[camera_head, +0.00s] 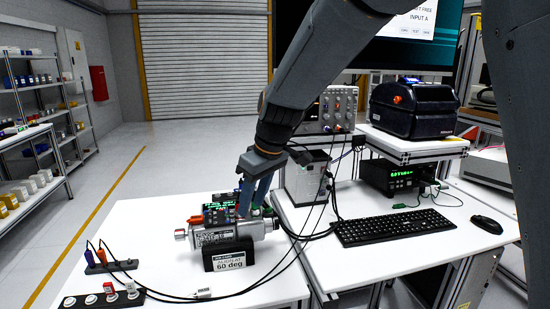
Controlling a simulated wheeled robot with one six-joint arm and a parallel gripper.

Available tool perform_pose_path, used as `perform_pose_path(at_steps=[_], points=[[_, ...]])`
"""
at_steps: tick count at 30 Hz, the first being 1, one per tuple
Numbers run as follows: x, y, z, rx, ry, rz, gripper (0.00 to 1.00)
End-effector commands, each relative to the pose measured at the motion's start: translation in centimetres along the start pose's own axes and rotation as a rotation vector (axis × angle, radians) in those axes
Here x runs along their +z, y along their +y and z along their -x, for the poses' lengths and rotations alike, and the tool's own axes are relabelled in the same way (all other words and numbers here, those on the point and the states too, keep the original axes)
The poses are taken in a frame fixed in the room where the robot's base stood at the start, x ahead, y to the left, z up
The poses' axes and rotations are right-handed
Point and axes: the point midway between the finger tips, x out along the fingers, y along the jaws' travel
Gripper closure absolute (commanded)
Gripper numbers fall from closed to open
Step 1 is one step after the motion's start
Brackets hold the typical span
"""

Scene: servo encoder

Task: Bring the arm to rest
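My gripper (252,207) is at the end of my dark grey arm, which reaches down from the top of the view. Its two blue fingers point down and stand apart with a gap between them. The tips are just above or behind a silver cylindrical servo unit (240,230); I cannot tell whether they touch it. The unit lies level on a black stand labelled "60 deg" (228,254) on the white table (160,235). A board with green displays (222,207) sits behind the unit, partly hidden by the fingers.
A dark strip with coloured plugs (110,266) and a strip with red and white knobs (104,298) lie front left. Black cables cross the tabletop. On the right bench are a keyboard (395,227), mouse (486,224), printer (414,107) and oscilloscope-like instrument (335,108). Open floor lies left.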

Motion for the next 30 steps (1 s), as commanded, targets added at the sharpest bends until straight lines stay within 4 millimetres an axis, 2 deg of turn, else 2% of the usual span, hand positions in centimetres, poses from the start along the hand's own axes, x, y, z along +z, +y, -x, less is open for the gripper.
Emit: perform_pose_path(at_steps=[5,9,12,18,24,30], points=[[6.4,2.3,-0.2,0.058,-0.033,-0.181,0.62],[14.0,3.8,-0.3,0.124,-0.062,-0.391,0.62],[18.9,4.0,-0.3,0.168,-0.075,-0.528,0.62],[26.5,3.3,-0.4,0.23,-0.085,-0.741,0.62],[32.3,1.8,-0.6,0.274,-0.088,-0.91,0.62],[33.2,1.3,-3.5,0.241,-0.147,-0.909,0.62]])
